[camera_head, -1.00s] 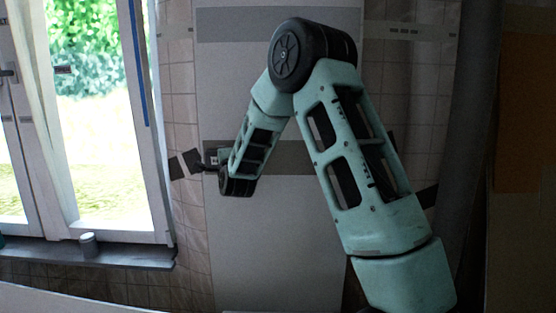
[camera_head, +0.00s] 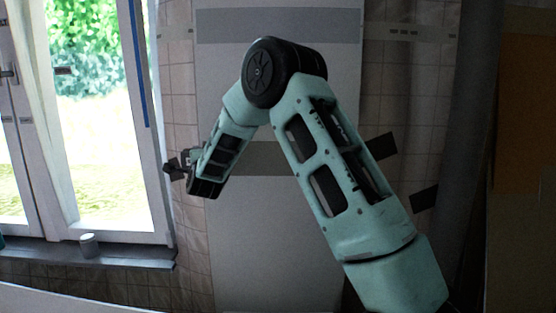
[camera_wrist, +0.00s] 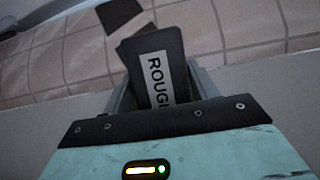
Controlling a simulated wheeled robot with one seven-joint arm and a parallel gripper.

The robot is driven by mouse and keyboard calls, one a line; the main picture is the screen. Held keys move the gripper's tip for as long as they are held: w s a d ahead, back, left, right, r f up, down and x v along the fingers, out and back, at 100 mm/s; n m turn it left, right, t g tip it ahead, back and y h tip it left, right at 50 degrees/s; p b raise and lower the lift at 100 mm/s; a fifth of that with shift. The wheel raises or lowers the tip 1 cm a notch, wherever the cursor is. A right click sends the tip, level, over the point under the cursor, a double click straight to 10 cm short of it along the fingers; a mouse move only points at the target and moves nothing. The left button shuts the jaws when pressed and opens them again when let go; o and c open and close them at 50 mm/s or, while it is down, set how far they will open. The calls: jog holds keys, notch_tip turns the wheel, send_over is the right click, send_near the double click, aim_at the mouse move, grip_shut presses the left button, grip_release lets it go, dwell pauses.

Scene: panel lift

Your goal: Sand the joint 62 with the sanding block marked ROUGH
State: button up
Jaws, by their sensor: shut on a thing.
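The sanding block (camera_wrist: 170,52) is dark with a white label reading ROUGH, its last letters partly hidden by my gripper body. My gripper (camera_wrist: 158,84) is shut on it, with a jaw on either side. In the head view my gripper (camera_head: 181,164) is small, at the left edge of the pale panel, in front of the tiled strip beside the window. Grey bands cross the panel, an upper one (camera_head: 280,25) and a middle one (camera_head: 275,158) partly behind my arm. I cannot read the number 62 on any joint. Contact between block and wall cannot be told.
Dark patches (camera_head: 381,146) (camera_head: 424,199) show on the tiled wall right of the panel. Another dark patch (camera_wrist: 119,13) shows in the wrist view.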

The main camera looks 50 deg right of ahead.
jog(key=s+a+b, duration=0.2)
jog(key=s+a, duration=0.2)
jog(key=a, duration=0.1)
jog(key=shift+s, duration=0.25)
dwell(0.5)
jog(key=shift+a, duration=0.1)
dwell(0.4)
